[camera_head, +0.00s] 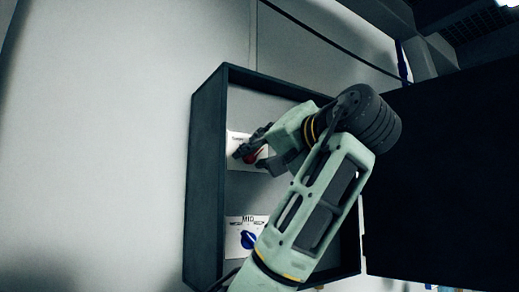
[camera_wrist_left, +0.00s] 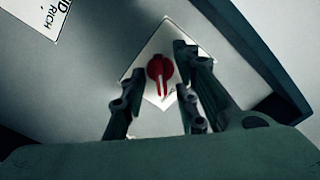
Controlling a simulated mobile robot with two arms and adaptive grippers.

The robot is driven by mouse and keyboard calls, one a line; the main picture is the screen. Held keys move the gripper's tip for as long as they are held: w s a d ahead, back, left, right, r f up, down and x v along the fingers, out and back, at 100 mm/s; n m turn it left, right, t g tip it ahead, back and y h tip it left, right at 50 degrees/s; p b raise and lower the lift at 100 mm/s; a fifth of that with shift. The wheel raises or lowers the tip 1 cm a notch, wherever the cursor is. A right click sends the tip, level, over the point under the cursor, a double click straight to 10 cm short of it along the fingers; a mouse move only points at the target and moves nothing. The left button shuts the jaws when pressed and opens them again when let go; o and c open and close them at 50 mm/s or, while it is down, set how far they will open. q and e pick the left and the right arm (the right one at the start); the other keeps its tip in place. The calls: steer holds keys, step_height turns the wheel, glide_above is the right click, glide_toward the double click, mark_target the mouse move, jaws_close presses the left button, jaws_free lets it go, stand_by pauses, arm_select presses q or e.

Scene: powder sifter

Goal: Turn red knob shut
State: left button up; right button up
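The red knob (camera_wrist_left: 160,68) sits on a white plate (camera_wrist_left: 150,45) inside the dark box. In the left wrist view its pointer hangs toward the picture's bottom. My left gripper (camera_wrist_left: 158,88) is open in front of it, with one finger to the left and two to the right. I see gaps between the fingers and the knob, but cannot tell the depth. In the head view my left gripper (camera_head: 256,148) partly hides the red knob (camera_head: 250,157). My right gripper is not in view.
The box's dark frame (camera_head: 207,170) surrounds the panel. Below is a blue knob (camera_head: 249,239) on a plate marked MID. A dark panel (camera_head: 440,180) stands to the right. In the left wrist view another labelled plate (camera_wrist_left: 32,12) is at the upper left.

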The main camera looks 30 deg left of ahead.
arm_select(q)
steer(key=shift+d, duration=0.1)
steer(key=shift+c, duration=0.3)
jaws_close()
steer(key=shift+n, duration=0.4)
steer(key=n+b, duration=0.1)
steer(key=n, duration=0.1)
steer(key=shift+f+n, duration=0.1)
steer(key=shift+n, duration=0.2)
steer(key=n, duration=0.3)
steer(key=shift+n, duration=0.3)
steer(key=n, duration=0.5)
steer(key=shift+s+n+p, duration=0.1)
steer(key=shift+n+p, duration=0.2)
steer(key=n+p, duration=0.1)
steer(key=n, duration=0.4)
steer(key=shift+n, duration=0.3)
